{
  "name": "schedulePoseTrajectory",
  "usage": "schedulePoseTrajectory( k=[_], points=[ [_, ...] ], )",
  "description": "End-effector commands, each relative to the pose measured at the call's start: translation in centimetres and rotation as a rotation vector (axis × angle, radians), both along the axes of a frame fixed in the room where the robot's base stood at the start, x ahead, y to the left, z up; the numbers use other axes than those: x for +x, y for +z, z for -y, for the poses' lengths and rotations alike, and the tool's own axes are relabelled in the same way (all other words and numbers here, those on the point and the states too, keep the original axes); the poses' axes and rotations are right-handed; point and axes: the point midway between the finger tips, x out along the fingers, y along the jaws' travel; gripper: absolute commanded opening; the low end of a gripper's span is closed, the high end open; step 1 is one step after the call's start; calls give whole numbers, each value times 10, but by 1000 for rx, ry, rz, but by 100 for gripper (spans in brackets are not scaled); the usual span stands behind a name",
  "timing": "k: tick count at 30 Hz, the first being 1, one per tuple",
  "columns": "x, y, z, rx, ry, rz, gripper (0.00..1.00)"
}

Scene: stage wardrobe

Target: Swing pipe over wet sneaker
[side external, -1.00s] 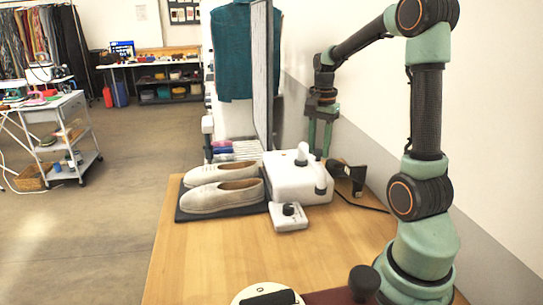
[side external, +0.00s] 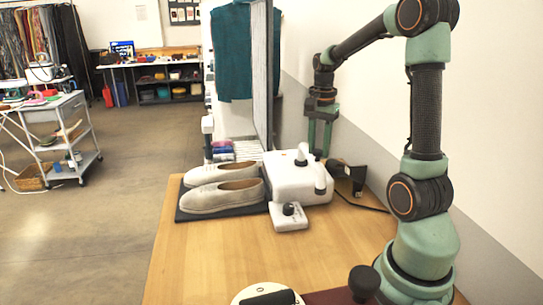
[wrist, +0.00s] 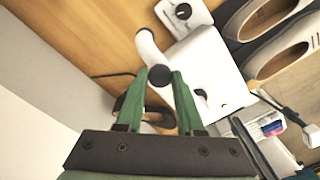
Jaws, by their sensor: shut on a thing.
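A pair of pale grey sneakers sits on a dark mat (side external: 240,209): a near sneaker (side external: 222,197) and a far sneaker (side external: 203,175). I cannot tell which is wet. Beside them on the right stands a white dryer box (side external: 290,180). A curved white pipe (side external: 321,180) is on the box's right side, away from the sneakers. It also shows in the wrist view (wrist: 149,46), with a dark round end between my fingertips. My gripper (side external: 319,152) points down at the pipe and is shut on it; it also shows in the wrist view (wrist: 161,74).
A white unit with a dark knob (side external: 289,216) sits in front of the box. A black angled object (side external: 349,176) and a cable lie to the right, near the wall. A tall panel (side external: 262,75) stands behind the box. The table front is mostly clear.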

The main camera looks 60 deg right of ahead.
Motion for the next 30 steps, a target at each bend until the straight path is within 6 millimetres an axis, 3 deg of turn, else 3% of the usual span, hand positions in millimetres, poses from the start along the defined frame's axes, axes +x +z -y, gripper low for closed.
schedulePoseTrajectory(
  k=[11,21,30],
  points=[
    [21,1,-18,2,-174,-3,0],
    [62,1,-38,1,-484,-3,0],
    [104,1,-43,0,-769,-1,0]
  ],
)
